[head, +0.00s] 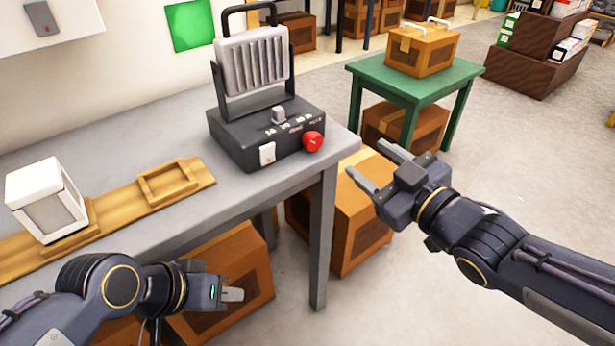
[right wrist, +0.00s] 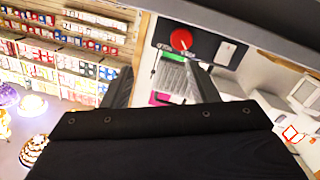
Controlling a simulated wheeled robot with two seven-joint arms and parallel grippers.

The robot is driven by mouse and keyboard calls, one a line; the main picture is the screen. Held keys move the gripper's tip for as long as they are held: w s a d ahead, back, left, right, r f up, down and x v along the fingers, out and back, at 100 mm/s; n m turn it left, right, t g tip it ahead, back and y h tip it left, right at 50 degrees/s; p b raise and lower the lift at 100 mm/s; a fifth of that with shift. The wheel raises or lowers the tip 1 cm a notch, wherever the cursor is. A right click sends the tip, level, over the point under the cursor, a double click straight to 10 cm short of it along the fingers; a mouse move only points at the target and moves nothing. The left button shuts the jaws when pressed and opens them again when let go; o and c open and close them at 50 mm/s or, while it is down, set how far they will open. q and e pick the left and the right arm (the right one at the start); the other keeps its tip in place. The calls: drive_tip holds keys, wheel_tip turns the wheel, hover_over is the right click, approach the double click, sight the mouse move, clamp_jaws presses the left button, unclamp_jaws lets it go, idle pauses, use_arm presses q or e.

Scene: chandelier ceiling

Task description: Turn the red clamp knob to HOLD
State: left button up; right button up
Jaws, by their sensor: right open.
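The red clamp knob (head: 313,141) is on the right end of the front of a dark control box (head: 240,140) on the grey table. It also shows in the right wrist view (right wrist: 181,40), beyond my fingers. Small white markings are on the box top, too small to read surely. My right gripper (head: 364,158) is open and empty, past the table's right edge, to the right of the knob and apart from it. Its fingers also show in the right wrist view (right wrist: 158,75). My left gripper (head: 232,294) is low in front of the table, away from the box; its finger gap is unclear.
The box carries a grey ribbed panel (head: 252,62) in a black frame, a small grey lever (head: 279,114) and a white switch (head: 267,154). A wooden board (head: 110,220) with a white block (head: 45,200) lies left. A green table (head: 415,80) stands behind right.

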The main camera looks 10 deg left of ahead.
drive_tip(key=n+g+y+b, duration=0.1)
drive_tip(key=n+y+b, duration=0.1)
approach(315, 142)
drive_tip(key=a, duration=0.1)
drive_tip(key=b+x, duration=0.1)
drive_tip(key=x, duration=0.5)
drive_tip(key=shift+w+f, duration=0.1)
drive_tip(key=shift+w, duration=0.25)
drive_tip(key=shift+w+a+b, duration=0.3)
drive_tip(key=shift+w+a, duration=0.1)
drive_tip(key=shift+a, duration=0.05)
use_arm(q)
drive_tip(key=f, duration=0.5)
drive_tip(key=shift+w+a, duration=0.35)
use_arm(e)
drive_tip(key=shift+m, duration=0.3)
drive_tip(key=c, duration=1)
